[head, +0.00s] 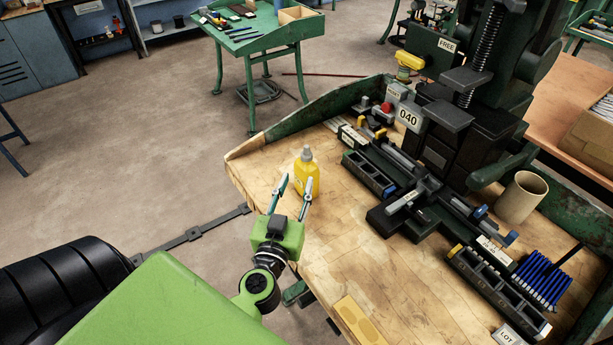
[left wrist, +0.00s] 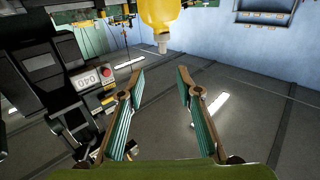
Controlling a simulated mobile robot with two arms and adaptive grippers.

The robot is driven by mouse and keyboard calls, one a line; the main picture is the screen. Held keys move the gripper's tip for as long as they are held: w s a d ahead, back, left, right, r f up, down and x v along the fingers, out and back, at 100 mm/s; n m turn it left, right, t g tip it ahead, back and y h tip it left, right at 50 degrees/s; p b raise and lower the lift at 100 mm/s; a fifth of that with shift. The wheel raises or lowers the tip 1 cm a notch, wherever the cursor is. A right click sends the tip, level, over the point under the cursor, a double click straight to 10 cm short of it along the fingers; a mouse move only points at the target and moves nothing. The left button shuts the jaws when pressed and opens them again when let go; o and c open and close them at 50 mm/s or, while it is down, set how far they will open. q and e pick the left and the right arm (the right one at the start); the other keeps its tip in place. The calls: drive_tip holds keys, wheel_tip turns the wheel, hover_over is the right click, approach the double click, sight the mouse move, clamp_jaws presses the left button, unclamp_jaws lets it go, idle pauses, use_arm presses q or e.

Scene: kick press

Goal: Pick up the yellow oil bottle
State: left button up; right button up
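The yellow oil bottle (head: 308,178) stands upright on the wooden bench top (head: 352,232), near its left edge, with a pale grey nozzle on top. My left gripper (head: 295,186) is in front of the bottle in the head view, its two fingers apart and pointing toward it. In the left wrist view the bottle (left wrist: 160,14) shows upside down at the top edge, beyond the open fingertips (left wrist: 160,76). Nothing is between the fingers. The fingers cover part of the bottle's lower front in the head view. My right gripper is not in view.
A dark press (head: 463,120) marked 040 stands on the bench right of the bottle. Black bins (head: 368,174) lie between them. A cardboard tube (head: 521,198) and a blue rack (head: 543,279) are farther right. A yellow block (head: 360,322) lies at the front edge. Bare wood surrounds the bottle's front.

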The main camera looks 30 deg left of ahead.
sight(306, 151)
use_arm(q)
drive_tip(key=shift+f+p+x, duration=0.2)
drive_tip(key=shift+p+x, duration=0.05)
drive_tip(key=shift+x, duration=3.25)
drive_tip(key=shift+f+p+x, duration=0.2)
drive_tip(key=shift+p+x, duration=0.05)
drive_tip(key=shift+x, duration=3.3)
drive_tip(key=shift+s+a+r, duration=0.15)
clamp_jaws()
